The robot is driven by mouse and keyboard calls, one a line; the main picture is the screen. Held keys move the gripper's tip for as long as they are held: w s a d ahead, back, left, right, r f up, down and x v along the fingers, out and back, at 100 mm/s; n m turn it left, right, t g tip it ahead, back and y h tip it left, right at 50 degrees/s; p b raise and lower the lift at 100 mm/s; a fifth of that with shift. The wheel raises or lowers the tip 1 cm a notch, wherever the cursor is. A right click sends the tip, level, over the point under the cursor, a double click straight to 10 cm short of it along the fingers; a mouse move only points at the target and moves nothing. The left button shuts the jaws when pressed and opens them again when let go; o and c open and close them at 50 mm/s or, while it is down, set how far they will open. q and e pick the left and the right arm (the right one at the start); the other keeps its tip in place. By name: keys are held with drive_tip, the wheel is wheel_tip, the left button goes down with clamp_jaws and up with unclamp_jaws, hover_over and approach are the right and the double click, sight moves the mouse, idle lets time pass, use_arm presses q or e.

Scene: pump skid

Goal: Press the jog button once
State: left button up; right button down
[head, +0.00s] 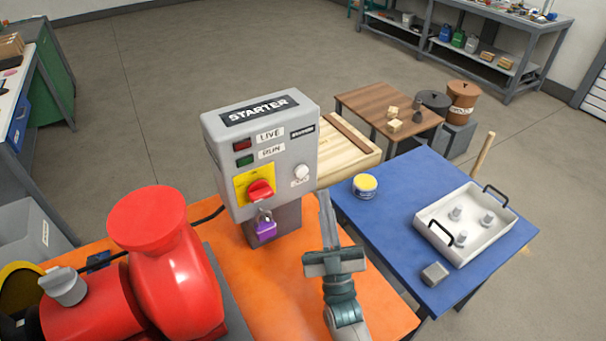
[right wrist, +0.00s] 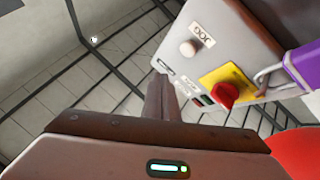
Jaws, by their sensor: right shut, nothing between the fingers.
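The grey starter box (head: 262,150) stands on the orange bench. The white round jog button (head: 301,172) is low on the right of its front, above a small label. It also shows in the right wrist view (right wrist: 188,48), beside the JOG label. A red rotary switch (head: 260,190) sits on a yellow plate, with a purple padlock (head: 266,230) hanging below it. My right gripper (head: 325,196) is shut and empty, its fingers pointing up just right of and below the button in the picture. In the wrist view the fingertips (right wrist: 160,88) look apart from the button.
A red pump (head: 165,270) fills the left of the orange bench (head: 285,290). A blue table (head: 395,195) at right holds a yellow-lidded tub (head: 365,185), a white tray (head: 430,218) and a small grey block (head: 435,273). A wooden slab (head: 345,155) lies behind the box.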

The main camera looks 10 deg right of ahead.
drive_tip(key=shift+w+a+b, duration=0.25)
drive_tip(key=shift+w+a, duration=0.1)
drive_tip(key=shift+w, duration=0.45)
drive_tip(key=shift+w+a+b, duration=0.3)
drive_tip(key=shift+w, duration=0.5)
drive_tip(key=shift+w+a+b, duration=0.25)
drive_tip(key=shift+w+a, duration=0.1)
drive_tip(key=shift+w, duration=0.45)
drive_tip(key=shift+w+a+b, duration=0.3)
drive_tip(key=shift+w+b, duration=0.1)
drive_tip(key=shift+w, duration=0.4)
idle(1.1)
drive_tip(key=shift+s, duration=0.15)
drive_tip(key=shift+s+d+p, duration=0.3)
drive_tip(key=shift+s+d, duration=0.05)
drive_tip(key=shift+s, duration=0.35)
drive_tip(key=shift+s, duration=0.1)
idle(0.3)
drive_tip(key=s, duration=0.1)
drive_tip(key=s+d+p, duration=0.1)
drive_tip(key=s, duration=0.1)
drive_tip(key=s+d, duration=0.1)
drive_tip(key=shift+s+p, duration=0.2)
drive_tip(key=shift+p, duration=0.15)
